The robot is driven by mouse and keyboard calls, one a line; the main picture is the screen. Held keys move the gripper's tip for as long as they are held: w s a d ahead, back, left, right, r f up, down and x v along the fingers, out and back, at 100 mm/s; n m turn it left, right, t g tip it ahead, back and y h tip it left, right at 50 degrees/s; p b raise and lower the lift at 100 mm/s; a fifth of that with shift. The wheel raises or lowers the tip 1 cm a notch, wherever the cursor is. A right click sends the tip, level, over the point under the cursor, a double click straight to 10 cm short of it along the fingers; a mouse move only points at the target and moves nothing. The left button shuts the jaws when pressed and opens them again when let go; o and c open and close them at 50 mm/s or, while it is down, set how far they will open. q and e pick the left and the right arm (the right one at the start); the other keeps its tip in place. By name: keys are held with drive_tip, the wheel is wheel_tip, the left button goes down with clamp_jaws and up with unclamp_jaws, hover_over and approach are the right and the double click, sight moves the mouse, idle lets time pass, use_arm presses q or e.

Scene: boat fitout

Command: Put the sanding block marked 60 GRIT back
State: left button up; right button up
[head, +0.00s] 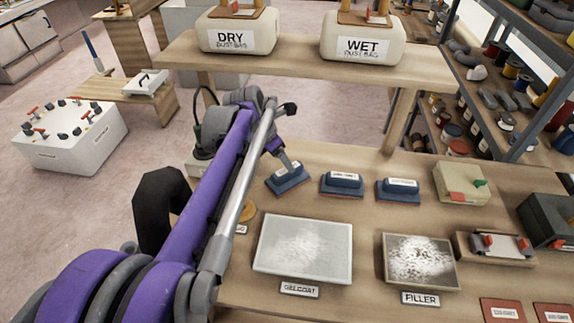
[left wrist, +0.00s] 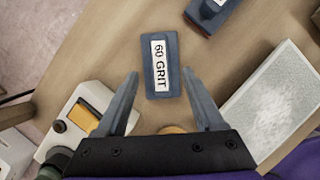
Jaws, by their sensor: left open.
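The blue sanding block marked 60 GRIT (left wrist: 161,82) lies on the wooden bench, its white label facing up in the left wrist view. In the head view it is the leftmost blue block (head: 290,184), partly covered by my gripper. My left gripper (left wrist: 160,73) is open and empty, its fingertips on either side of the block with gaps. It also shows in the head view (head: 285,163), reaching down over the block. I cannot tell how high the fingertips are above the bench. My right gripper is not in view.
Two more blue sanding blocks (head: 342,185) (head: 398,191) stand to the right. In front are dusty panels labelled GELCOAT (head: 302,250) and FILLER (head: 421,262). A shelf (head: 300,60) above carries DRY (head: 237,35) and WET (head: 362,40) dust bags.

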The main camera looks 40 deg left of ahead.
use_arm(q)
drive_tip(key=v, duration=0.5)
drive_tip(key=shift+r, duration=0.35)
drive_tip(key=shift+s, duration=0.1)
